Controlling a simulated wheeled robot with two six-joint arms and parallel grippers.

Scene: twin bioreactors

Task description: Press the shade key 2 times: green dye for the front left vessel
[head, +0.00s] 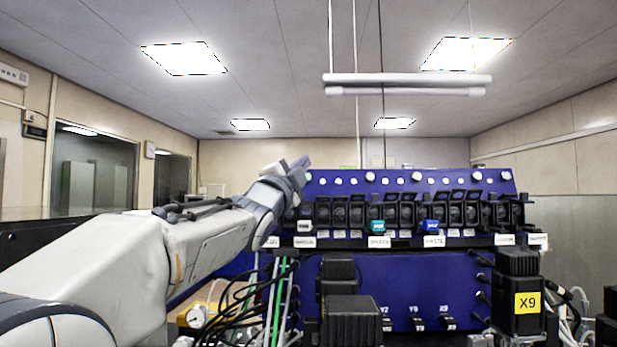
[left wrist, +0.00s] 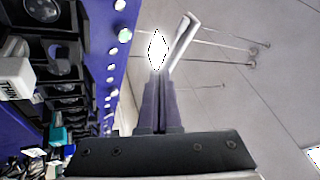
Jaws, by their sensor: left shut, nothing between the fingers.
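My left gripper (head: 298,164) is at the upper left corner of the blue panel (head: 345,182). In the left wrist view its fingers (left wrist: 160,92) are together with nothing between them, pointing up toward the ceiling. A row of black pump-like units runs along the panel. A white block (head: 305,226), a teal block (head: 377,226) and a blue block (head: 430,226) sit at the row's lower edge. The white block (left wrist: 15,78) and the teal block (left wrist: 57,133) also show at left in the left wrist view. I cannot tell which part is the shade key. No vessel is clearly visible.
White labels (head: 433,241) line the ledge. Cables and green tubes (head: 277,315) hang at lower left. White bars (head: 408,79) hang overhead. The space above the panel is mostly free.

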